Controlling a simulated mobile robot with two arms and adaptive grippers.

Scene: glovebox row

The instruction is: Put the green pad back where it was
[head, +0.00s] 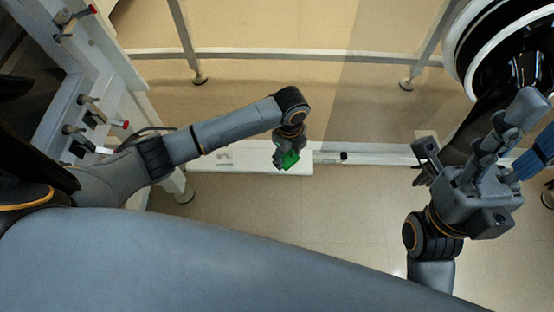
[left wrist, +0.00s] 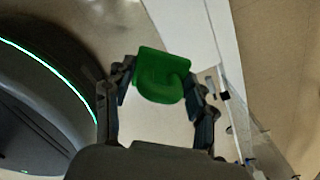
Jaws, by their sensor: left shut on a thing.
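The green pad (head: 290,161) is in the grip of my left gripper (head: 284,154), near the middle of the head view. In the left wrist view the pad (left wrist: 163,68) sits between the two fingertips of my left gripper (left wrist: 160,84), which are shut on its sides. A raised curved shape shows on its near face. In the head view the pad overlaps a white ledge (head: 245,165); I cannot tell the gap between them. My right gripper (head: 468,140) is at the right, fingers spread apart, with nothing seen between them.
A white frame with red-tipped handles (head: 80,18) stands at the left. A large black port with white rings (head: 462,45) is at the upper right, close to my right gripper. A small dark fitting (head: 343,156) is on the white rail. Pale floor shows below the rail.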

